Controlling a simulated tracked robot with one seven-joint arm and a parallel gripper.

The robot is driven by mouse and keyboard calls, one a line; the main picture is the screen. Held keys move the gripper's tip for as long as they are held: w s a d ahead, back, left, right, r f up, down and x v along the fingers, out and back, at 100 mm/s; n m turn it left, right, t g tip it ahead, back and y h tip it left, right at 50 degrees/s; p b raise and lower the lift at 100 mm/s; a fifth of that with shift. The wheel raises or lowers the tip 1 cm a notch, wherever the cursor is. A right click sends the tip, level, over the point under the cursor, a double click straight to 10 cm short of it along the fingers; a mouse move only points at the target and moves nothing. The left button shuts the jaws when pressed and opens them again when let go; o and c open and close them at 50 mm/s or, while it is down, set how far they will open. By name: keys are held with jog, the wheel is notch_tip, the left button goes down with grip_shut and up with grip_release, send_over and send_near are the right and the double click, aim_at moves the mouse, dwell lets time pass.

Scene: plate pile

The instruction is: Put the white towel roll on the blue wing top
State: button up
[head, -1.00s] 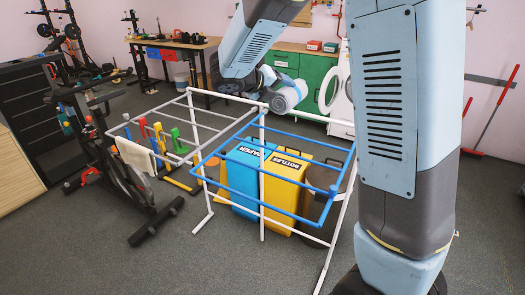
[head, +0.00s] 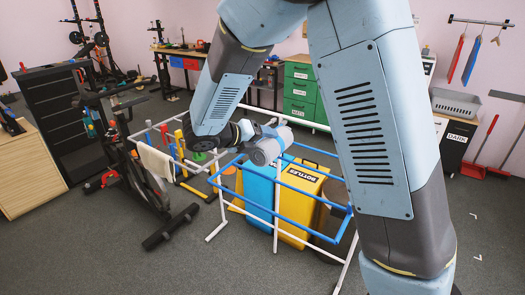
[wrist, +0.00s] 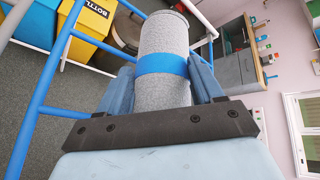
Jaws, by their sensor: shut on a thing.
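My gripper (head: 274,132) is shut on the towel roll (head: 264,152), in the air by the drying rack. In the wrist view, the roll (wrist: 164,40) looks pale grey-white with a blue band (wrist: 163,66) and lies between both fingers. The blue wing top (head: 297,228) is the blue-railed right side of the rack. In the head view, the roll overlaps the upper left part of this wing; the height between them is hard to judge. Blue rails (wrist: 50,75) show left of the roll in the wrist view. My arm hides part of the rack's right side.
A blue bin (head: 259,190) and a yellow bin marked BOTTLES (head: 298,205) stand under the blue wing. A cloth (head: 156,162) hangs on the rack's left side. An exercise bike (head: 150,195) stands further left. The front floor is clear.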

jog(key=f, duration=0.3)
jog(key=shift+s+a+f, duration=0.1)
jog(key=shift+a+f, duration=0.1)
jog(key=shift+f, duration=0.05)
jog(key=o, duration=1.2)
jog(key=v, duration=1.2)
